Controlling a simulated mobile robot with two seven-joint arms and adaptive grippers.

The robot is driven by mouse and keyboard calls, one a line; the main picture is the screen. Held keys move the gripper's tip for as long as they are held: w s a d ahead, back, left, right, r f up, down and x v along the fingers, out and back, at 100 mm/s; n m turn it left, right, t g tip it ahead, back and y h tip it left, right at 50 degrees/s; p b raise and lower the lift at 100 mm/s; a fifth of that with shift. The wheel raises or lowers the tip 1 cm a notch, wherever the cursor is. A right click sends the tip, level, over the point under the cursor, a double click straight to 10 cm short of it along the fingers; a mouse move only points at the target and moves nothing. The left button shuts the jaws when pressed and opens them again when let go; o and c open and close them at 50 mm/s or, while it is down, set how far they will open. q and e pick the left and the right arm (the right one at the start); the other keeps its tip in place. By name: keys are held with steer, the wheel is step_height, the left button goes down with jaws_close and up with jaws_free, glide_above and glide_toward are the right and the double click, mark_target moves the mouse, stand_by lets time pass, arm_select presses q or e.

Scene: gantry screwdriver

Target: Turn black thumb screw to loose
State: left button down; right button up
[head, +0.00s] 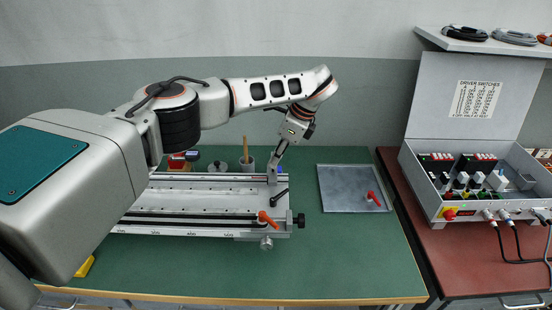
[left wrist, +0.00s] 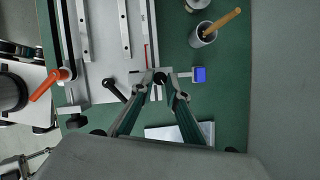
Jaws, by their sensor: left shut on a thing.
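The gantry rail (head: 190,226) lies on the green table, with its right end under my left arm. My left gripper (head: 273,177) points down at the back of that end. In the left wrist view its two fingers (left wrist: 161,77) are closed around the small black thumb screw (left wrist: 159,78) on a metal bar. In the head view the gripper hides this screw. A black lever (left wrist: 115,90) is beside it, and it also shows in the head view (head: 279,197). A larger black knob (head: 299,220) is on the rail's right end. My right gripper is not in view.
An orange lever (head: 266,218) stands at the rail's front right. A metal plate (head: 345,190) with a red-handled tool lies right. A switch box (head: 440,205) stands farther right.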

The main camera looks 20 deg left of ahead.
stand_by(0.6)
arm_select(q)
steer(key=c, duration=2)
jaws_free()
steer(key=shift+o, duration=0.2)
